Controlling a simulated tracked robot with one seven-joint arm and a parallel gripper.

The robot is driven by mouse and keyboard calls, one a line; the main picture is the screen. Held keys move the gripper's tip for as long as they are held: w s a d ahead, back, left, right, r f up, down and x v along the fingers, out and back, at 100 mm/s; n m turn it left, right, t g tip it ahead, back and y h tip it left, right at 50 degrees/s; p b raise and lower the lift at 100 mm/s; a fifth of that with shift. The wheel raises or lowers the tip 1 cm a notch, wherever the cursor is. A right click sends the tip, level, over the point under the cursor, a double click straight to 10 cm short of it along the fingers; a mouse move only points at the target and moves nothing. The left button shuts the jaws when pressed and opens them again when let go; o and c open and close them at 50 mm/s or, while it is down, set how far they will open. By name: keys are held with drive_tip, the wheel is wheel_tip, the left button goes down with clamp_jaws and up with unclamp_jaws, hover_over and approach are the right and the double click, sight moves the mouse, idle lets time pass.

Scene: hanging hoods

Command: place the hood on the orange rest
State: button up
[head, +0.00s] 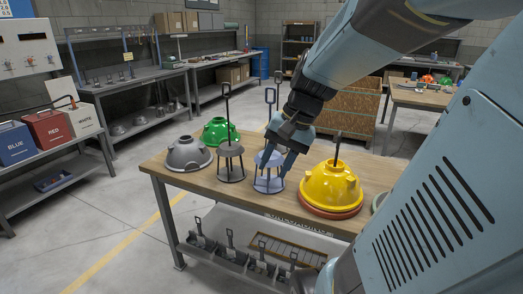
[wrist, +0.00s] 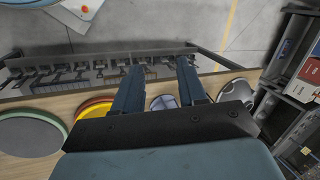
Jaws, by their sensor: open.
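A yellow hood (head: 331,184) with a dark upright stem sits at the right of the wooden table, on a red-orange round rest (head: 330,211) whose rim shows below it. The hood (wrist: 92,105) also shows in the wrist view, left of my fingers. A grey hood (head: 187,153) and a green hood (head: 218,130) are at the table's left and back. My gripper (head: 278,168) is open and empty, left of the yellow hood and apart from it, in front of a bluish stand (head: 268,185). Its fingers (wrist: 159,65) are spread in the wrist view.
A grey-green disc (wrist: 30,135) lies near the yellow hood. Several scoop-like tools (head: 230,245) hang or lie below the table edge. The floor (head: 90,240) at left is clear.

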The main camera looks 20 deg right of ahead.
drive_tip(key=s+a+r+n+t+h, duration=0.2)
drive_tip(key=s+r+n+t+h, duration=0.1)
drive_tip(key=n, duration=0.4)
drive_tip(key=shift+s+a+r+t+h, duration=0.35)
drive_tip(key=shift+s+r, duration=0.1)
drive_tip(key=shift+r, duration=0.65)
